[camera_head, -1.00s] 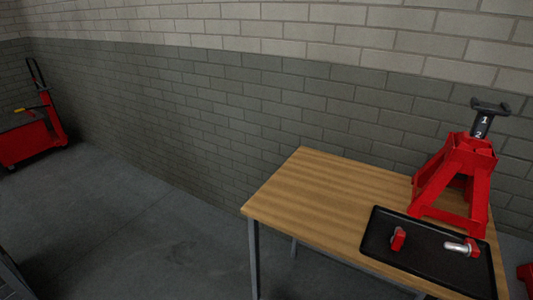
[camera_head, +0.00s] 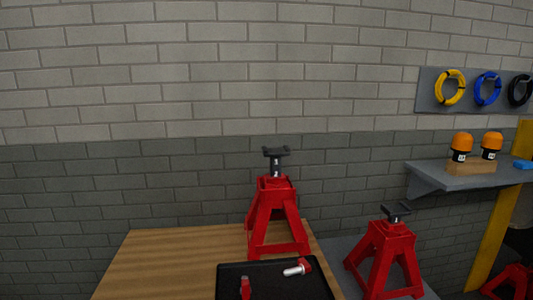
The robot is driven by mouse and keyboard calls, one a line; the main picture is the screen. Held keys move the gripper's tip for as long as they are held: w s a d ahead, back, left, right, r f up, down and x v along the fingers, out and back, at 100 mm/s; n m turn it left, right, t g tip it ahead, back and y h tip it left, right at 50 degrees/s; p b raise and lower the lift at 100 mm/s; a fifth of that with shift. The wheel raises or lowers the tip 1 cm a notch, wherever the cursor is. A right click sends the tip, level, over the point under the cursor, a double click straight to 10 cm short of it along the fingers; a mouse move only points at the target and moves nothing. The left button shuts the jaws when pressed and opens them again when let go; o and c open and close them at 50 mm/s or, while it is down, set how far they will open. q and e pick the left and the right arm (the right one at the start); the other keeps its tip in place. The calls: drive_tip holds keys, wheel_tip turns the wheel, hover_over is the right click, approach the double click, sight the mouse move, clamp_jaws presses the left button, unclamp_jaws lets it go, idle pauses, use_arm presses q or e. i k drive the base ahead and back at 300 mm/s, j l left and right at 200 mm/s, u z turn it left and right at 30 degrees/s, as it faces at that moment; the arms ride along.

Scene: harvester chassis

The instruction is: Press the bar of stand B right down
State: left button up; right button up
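A red jack stand (camera_head: 272,215) with a dark bar and saddle (camera_head: 276,158) stands upright on the wooden table. Its bar sticks up out of the top, and the marks on it are too small to read now. A second red jack stand (camera_head: 384,258) stands lower, to the right of the table, with its dark saddle (camera_head: 396,212) only a little above its top. No letter shows on either stand, so I cannot tell which is stand B. Neither of my grippers is in view.
A black tray (camera_head: 270,289) on the wooden table (camera_head: 165,262) holds a red piece (camera_head: 245,287) and a red-and-silver pin (camera_head: 298,268). A grey shelf (camera_head: 470,178) with orange-topped items (camera_head: 462,147) juts out at right, under a panel of coloured rings (camera_head: 450,88). The table's left part is clear.

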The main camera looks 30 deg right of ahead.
sight(274, 192)
drive_tip(key=z, duration=1.1)
